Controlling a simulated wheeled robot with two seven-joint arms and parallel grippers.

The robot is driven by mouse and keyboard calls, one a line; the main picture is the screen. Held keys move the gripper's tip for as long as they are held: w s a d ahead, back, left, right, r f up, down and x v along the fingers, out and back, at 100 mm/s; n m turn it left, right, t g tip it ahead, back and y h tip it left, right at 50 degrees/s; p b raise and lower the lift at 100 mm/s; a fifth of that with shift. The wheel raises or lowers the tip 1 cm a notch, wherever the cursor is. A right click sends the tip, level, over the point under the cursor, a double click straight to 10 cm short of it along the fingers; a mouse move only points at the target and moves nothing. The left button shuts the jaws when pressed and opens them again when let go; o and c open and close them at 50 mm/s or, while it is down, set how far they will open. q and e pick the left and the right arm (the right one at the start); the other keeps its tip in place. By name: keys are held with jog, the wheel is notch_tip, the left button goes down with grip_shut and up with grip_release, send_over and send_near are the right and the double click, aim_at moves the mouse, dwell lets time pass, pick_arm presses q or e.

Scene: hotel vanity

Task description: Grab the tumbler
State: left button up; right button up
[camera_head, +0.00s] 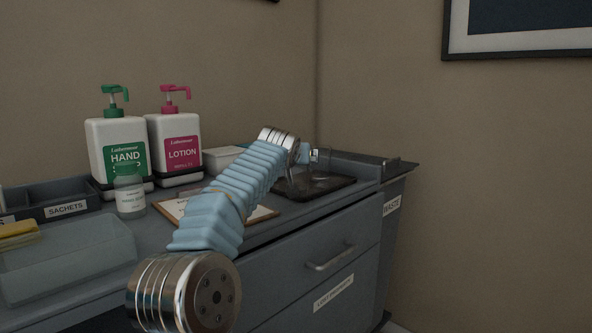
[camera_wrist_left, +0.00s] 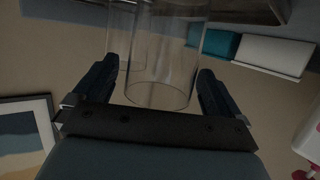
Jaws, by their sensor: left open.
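A clear glass tumbler (camera_wrist_left: 165,60) fills the middle of the left wrist view. My left gripper (camera_wrist_left: 156,80) is open, with one dark finger on either side of the glass. A gap shows between the glass and the right finger; contact on the left side is hard to tell. A second clear glass edge (camera_wrist_left: 125,50) shows behind it. In the head view, clear glass (camera_head: 321,162) stands on the dark tray (camera_head: 325,188), just past the end of my left arm. My left fingers are mostly hidden there by the wrist. My right gripper is not in view.
A hand soap bottle (camera_head: 110,140), a lotion bottle (camera_head: 175,145) and a small jar (camera_head: 130,195) stand left of my arm. A clipboard (camera_head: 262,214) lies under the arm. A translucent bin (camera_head: 70,258) sits front left. The wall is behind the tray.

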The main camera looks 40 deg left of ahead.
pick_arm(q)
jog(key=c, duration=1.2)
jog(key=shift+o, duration=0.2)
